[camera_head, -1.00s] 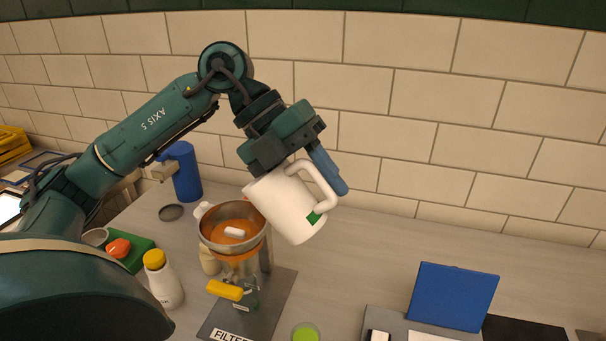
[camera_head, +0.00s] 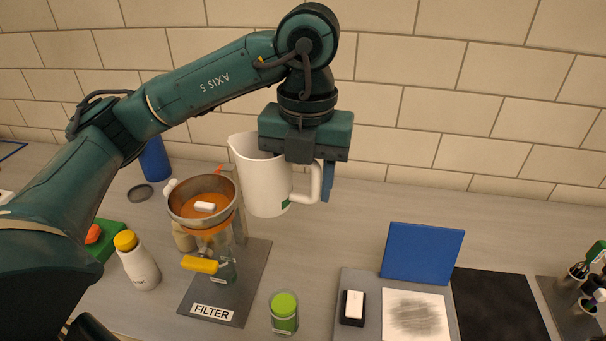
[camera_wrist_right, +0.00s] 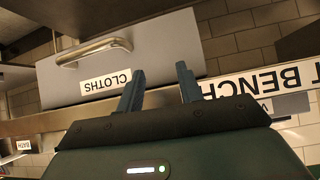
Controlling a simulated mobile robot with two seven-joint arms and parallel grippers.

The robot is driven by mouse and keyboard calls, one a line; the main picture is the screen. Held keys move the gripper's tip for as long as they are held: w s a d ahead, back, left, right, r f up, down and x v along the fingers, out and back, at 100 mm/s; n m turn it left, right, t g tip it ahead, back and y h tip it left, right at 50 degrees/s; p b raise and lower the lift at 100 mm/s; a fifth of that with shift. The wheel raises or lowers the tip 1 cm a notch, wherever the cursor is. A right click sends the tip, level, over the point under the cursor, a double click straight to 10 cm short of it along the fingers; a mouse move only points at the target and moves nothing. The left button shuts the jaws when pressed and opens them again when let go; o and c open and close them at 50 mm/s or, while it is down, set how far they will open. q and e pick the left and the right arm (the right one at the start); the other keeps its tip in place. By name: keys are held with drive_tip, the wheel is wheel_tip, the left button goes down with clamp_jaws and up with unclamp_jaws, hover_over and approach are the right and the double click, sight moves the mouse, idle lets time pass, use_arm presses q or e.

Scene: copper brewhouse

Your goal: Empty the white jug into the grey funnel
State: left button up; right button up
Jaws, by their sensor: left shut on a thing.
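The white jug (camera_head: 262,180) is held nearly upright in the head view, its spout toward the left. My left gripper (camera_head: 316,168) is shut on the jug's handle, above the counter. The jug is right of the grey funnel (camera_head: 176,213) and a little higher, its lower left side close to the funnel's rim in the picture. The funnel stands over a clear vessel and holds something orange with a small white piece in it. The jug's inside is hidden. My right gripper (camera_wrist_right: 160,88) is open and empty in the right wrist view, facing a drawer.
A white bottle with yellow cap (camera_head: 139,262), a green-lidded jar (camera_head: 284,312) and a blue canister (camera_head: 155,158) stand around the plate marked FILTER (camera_head: 256,262). A blue panel (camera_head: 422,252) stands at right. The drawer labelled CLOTHS (camera_wrist_right: 165,60) faces the right wrist.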

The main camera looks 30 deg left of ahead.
use_arm(q)
drive_tip(key=w+d+r, duration=0.1)
drive_tip(key=d+r, duration=0.3)
drive_tip(key=d, duration=0.1)
drive_tip(key=shift+d, duration=0.4)
drive_tip(key=a+f+n, duration=0.2)
drive_tip(key=f+n, duration=0.4)
drive_tip(key=n, duration=1)
drive_tip(key=a+f+n, duration=0.3)
drive_tip(key=f+n, duration=0.4)
drive_tip(key=n, duration=0.9)
drive_tip(key=shift+a+f+n, duration=0.3)
drive_tip(key=shift+a, duration=0.05)
